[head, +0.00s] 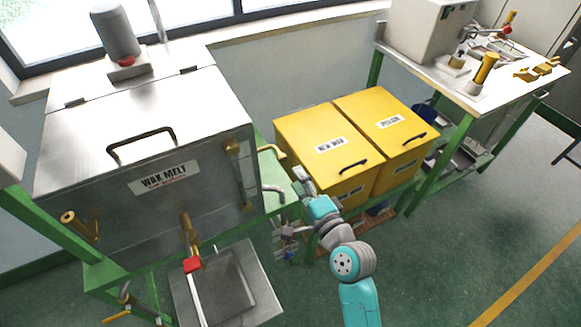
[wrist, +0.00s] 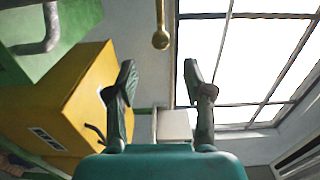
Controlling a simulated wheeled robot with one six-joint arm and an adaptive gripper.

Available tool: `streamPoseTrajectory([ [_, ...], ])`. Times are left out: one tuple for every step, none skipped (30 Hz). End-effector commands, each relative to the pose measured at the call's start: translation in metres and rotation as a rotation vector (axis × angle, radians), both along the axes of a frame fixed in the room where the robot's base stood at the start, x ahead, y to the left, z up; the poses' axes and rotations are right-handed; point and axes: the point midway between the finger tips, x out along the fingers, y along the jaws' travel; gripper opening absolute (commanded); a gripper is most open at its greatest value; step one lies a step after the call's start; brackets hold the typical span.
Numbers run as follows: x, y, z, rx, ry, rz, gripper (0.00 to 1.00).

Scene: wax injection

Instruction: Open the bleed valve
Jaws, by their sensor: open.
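My gripper (wrist: 160,82) is open in the wrist view, with nothing between its two dark fingers. A brass rod with a ball end (wrist: 161,38) hangs in from the top edge there, ahead of and between the fingertips, apart from both. I cannot tell for sure which fitting is the bleed valve. In the head view, the steel wax melt tank (head: 215,100) has a brass spout with a red handle (head: 192,264) at its front. A brass lever (head: 270,150) and a grey bent pipe (head: 272,189) are at its right side. My arm reaches up toward this side; its fingers are unclear there.
Yellow bins (head: 308,140) with black handles stand right of the tank, close to my arm. A steel tray (head: 225,285) sits below the spout. A white-topped bench (head: 500,95) with a grey machine stands at upper right. Green floor (head: 460,235) is open at lower right.

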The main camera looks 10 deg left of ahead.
Motion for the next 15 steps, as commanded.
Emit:
streamPoseTrajectory([
  [-0.007,-0.005,0.000,0.000,0.001,-0.001,0.51],
  [-0.011,-0.007,-0.001,0.001,0.002,0.000,0.51],
  [-0.014,-0.010,0.000,0.001,0.002,0.000,0.51],
  [-0.017,-0.012,0.000,0.000,0.001,-0.001,0.51],
  [-0.019,-0.013,-0.001,0.000,0.001,-0.001,0.51],
  [-0.022,-0.015,-0.001,0.000,0.001,-0.001,0.51],
  [-0.023,-0.016,0.000,0.000,0.001,0.000,0.51],
  [-0.024,-0.017,0.000,0.001,0.001,0.000,0.51],
  [-0.026,-0.017,0.000,0.001,0.000,0.000,0.51],
  [-0.026,-0.018,0.000,0.001,0.000,0.000,0.51],
  [-0.027,-0.018,0.000,0.001,0.000,0.000,0.51],
  [-0.027,-0.018,0.000,0.001,0.000,0.001,0.51],
  [-0.027,-0.018,0.000,0.001,0.000,0.001,0.51],
  [-0.027,-0.018,0.000,0.001,0.000,0.001,0.51],
  [-0.027,-0.018,0.000,0.001,0.001,0.001,0.51],
])
